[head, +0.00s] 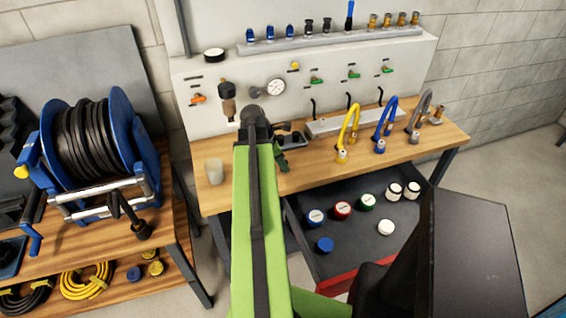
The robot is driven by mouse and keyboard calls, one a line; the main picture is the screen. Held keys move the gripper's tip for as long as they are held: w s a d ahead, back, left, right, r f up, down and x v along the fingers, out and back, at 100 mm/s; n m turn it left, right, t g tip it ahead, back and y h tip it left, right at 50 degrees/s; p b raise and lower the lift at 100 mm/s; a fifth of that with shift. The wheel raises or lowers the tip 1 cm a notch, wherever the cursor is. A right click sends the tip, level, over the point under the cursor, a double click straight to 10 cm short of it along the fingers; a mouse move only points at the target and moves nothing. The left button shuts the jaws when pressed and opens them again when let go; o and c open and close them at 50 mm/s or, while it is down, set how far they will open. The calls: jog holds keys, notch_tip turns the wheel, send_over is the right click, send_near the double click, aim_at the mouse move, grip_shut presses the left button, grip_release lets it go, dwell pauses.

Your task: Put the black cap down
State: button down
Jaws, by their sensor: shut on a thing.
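My green arm reaches from the bottom of the head view up over the wooden workbench (330,160). My gripper (288,138) is at its far end, small and dark, just right of the arm's black elbow-like joint and over the bench's left half. It is shut on a small dark thing, taken as the black cap (284,126). The cap's outline merges with the dark jaws. I cannot tell whether it touches the bench top.
A cup (214,171) stands left of my arm. A grey strip (343,121) and yellow, blue and grey hoses (385,125) are to the right. An open drawer (350,240) below holds several coloured caps. A hose reel (88,145) stands left. Bare wood lies along the bench front.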

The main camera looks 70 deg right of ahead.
jog(key=c, duration=1.1)
grip_release()
jog(key=shift+r+p, duration=0.25)
jog(key=shift+p, duration=0.15)
jog(key=p+v, duration=1.1)
jog(key=shift+w+r, duration=0.15)
jog(key=shift+r, duration=0.2)
jog(key=shift+a, duration=0.15)
